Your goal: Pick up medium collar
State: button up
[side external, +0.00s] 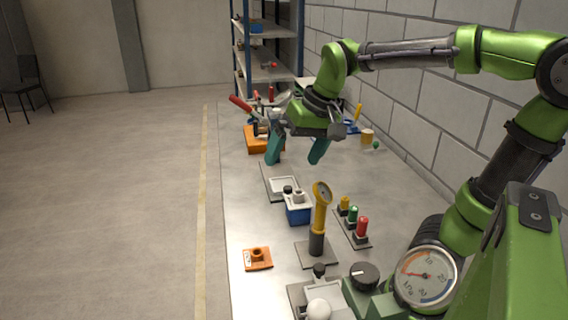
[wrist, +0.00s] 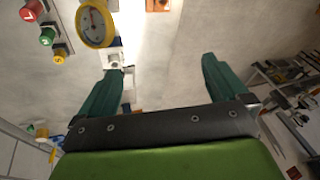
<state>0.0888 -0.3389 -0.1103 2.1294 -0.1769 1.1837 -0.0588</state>
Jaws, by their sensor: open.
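My gripper (side external: 295,158) is open and empty, with two teal fingers pointing down above the bench; it also shows in the wrist view (wrist: 160,64). I cannot tell which part is the medium collar. A small grey-white ring-like part (side external: 298,195) sits on a blue block (side external: 298,213), below and in front of the fingers in the side view. A small orange round part (side external: 257,251) sits on an orange plate (side external: 258,264) nearer the camera. In the wrist view, the left finger partly hides the parts beside it.
A yellow gauge on a post (side external: 321,195) stands right of the blue block. Yellow, green and red pegs (side external: 353,214) stand beside it. An orange block with red-handled tools (side external: 256,140) is behind the gripper.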

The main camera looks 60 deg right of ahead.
jog(key=w+d+f+m+g+h, duration=0.1)
jog(key=w+d+g, duration=0.15)
jog(key=d, duration=0.35)
jog(key=w+d+f+m+g, duration=0.2)
jog(key=w+d, duration=0.1)
jog(key=d, duration=0.3)
send_over(299, 193)
jog(key=a, duration=0.1)
notch_tip(299, 193, down, 12)
notch_tip(299, 193, down, 5)
jog(key=shift+s, duration=0.15)
